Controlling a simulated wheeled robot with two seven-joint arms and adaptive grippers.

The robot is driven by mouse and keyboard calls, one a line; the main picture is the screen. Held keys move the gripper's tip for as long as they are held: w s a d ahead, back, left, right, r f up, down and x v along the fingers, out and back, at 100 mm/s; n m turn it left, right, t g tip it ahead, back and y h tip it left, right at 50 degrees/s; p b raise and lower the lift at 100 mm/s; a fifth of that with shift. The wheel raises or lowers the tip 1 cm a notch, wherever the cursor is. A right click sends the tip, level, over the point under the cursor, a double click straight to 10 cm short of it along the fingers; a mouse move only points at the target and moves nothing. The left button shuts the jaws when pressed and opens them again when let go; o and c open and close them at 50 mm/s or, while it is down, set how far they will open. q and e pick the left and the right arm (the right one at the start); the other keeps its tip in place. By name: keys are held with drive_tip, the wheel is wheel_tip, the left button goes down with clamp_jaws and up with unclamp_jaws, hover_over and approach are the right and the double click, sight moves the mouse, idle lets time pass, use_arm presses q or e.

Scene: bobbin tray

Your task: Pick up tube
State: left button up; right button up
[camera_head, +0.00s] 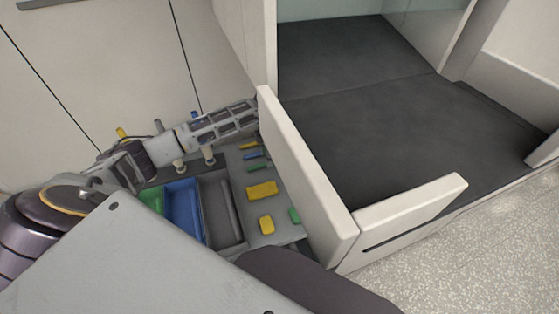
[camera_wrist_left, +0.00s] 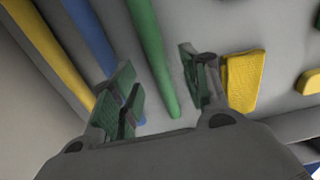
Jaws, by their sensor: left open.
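Several tubes lie on a grey tray surface: a yellow tube (camera_wrist_left: 48,50), a blue tube (camera_wrist_left: 90,35) and a green tube (camera_wrist_left: 152,55). In the head view they are small: yellow (camera_head: 249,146), blue (camera_head: 254,155) and green (camera_head: 258,167). My left gripper (camera_wrist_left: 160,75) is open and empty, its green-padded fingers apart on either side of the green tube in the wrist view. I cannot tell how far above it they are. In the head view my left gripper (camera_head: 228,121) reaches in beside the cream wall. My right gripper does not show.
A blue bin (camera_head: 183,205), a green bin (camera_head: 152,200) and a grey bin (camera_head: 218,215) stand left of the tray. Yellow blocks (camera_head: 262,190) lie on the tray. A cream wall (camera_head: 300,170) bounds the right side, with an empty dark surface (camera_head: 400,130) beyond.

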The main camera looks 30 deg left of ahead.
use_arm(q)
wheel_tip(320, 180, down, 2)
drive_tip(key=shift+f, duration=0.4)
drive_tip(key=c, duration=1)
drive_tip(key=shift+r, duration=0.5)
wheel_tip(320, 180, up, 3)
drive_tip(key=shift+f, duration=0.1)
wheel_tip(320, 180, up, 5)
drive_tip(key=shift+f, duration=0.1)
drive_tip(key=shift+r+b, duration=0.3)
drive_tip(key=shift+r, duration=0.4)
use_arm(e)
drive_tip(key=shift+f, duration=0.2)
